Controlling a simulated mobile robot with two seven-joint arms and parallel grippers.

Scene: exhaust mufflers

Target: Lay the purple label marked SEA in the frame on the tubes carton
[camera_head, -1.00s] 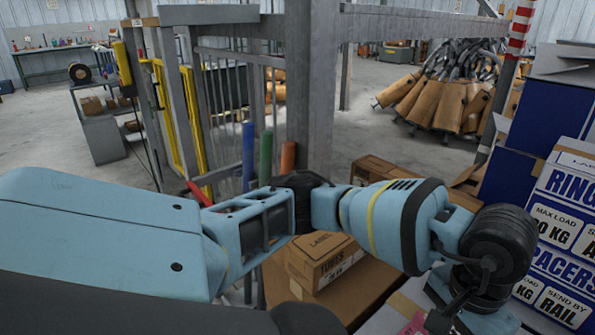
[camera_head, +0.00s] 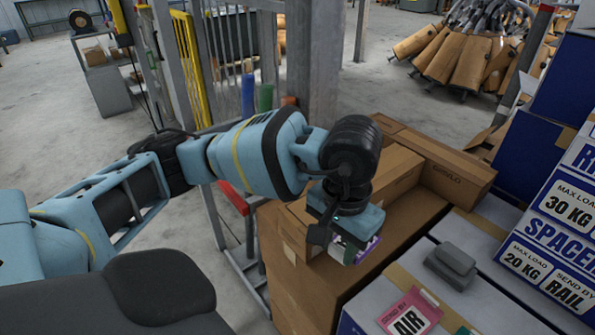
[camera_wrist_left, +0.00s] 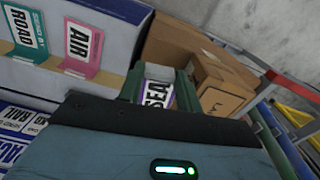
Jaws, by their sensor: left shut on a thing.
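My left gripper (camera_head: 345,250) is shut on the purple SEA label (camera_head: 369,246), above the brown cartons. In the left wrist view the label (camera_wrist_left: 156,95) shows between the fingers (camera_wrist_left: 158,88), its letters SEA readable. The tubes carton (camera_head: 297,232) is a small brown box on a larger one, just left of the gripper and partly hidden by my left wrist. It seems to be the brown box (camera_wrist_left: 222,86) right of the gripper in the left wrist view. My right gripper is not in view.
A pink AIR label (camera_head: 409,315) and a grey block (camera_head: 451,265) lie on a pale carton at the right. A teal ROAD label (camera_wrist_left: 24,33) lies beside AIR. A long brown carton (camera_head: 435,165) lies behind. Blue-white spacer boxes (camera_head: 565,235) stand right; a steel post (camera_head: 312,60) stands behind.

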